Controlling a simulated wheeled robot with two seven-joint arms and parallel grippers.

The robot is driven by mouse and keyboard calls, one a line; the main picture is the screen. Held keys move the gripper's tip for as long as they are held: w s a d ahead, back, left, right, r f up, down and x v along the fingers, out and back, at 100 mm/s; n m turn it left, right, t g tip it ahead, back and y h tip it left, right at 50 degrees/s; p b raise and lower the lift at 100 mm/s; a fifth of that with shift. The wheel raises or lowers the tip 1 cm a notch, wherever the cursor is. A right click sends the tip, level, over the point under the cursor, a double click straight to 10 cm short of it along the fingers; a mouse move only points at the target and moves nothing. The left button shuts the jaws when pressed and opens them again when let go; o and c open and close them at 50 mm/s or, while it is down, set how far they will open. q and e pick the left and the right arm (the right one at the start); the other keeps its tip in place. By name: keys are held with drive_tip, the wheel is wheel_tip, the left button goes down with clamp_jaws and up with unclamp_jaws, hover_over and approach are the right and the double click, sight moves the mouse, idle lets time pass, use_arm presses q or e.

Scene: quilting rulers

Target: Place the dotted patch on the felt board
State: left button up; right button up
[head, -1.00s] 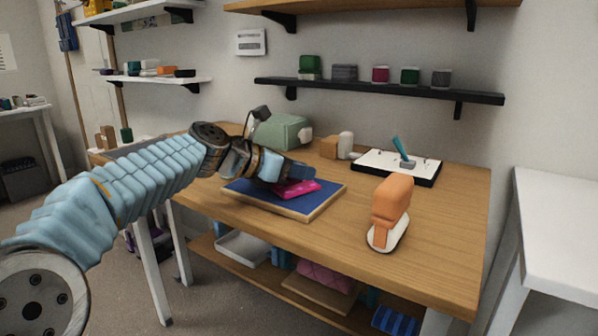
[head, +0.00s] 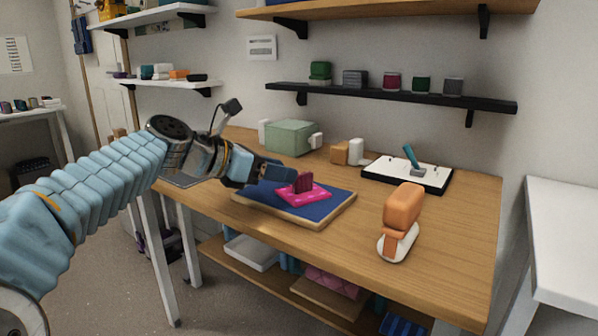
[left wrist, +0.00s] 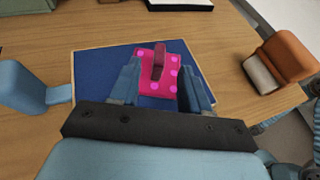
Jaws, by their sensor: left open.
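The dotted patch (left wrist: 146,88), pink with lighter dots, lies on the blue felt board (head: 325,212), which has a wooden edge. In the head view the patch (head: 318,196) is near the board's middle. A dark red upright tab (left wrist: 159,62) stands on the patch. My left gripper (left wrist: 155,80) is open, its two fingers apart on the near side of the tab, with nothing held between them. In the head view the left gripper (head: 285,176) is over the board's left part, back from the tab. The right gripper is not in view.
An orange and white tool (head: 400,222) stands at the table's front right. A white board with a teal-handled piece (head: 408,174) lies at the back right. A green machine (head: 290,137) and small blocks (head: 346,152) stand behind the felt board.

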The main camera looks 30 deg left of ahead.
use_arm(q)
drive_tip(key=shift+v, duration=1.8)
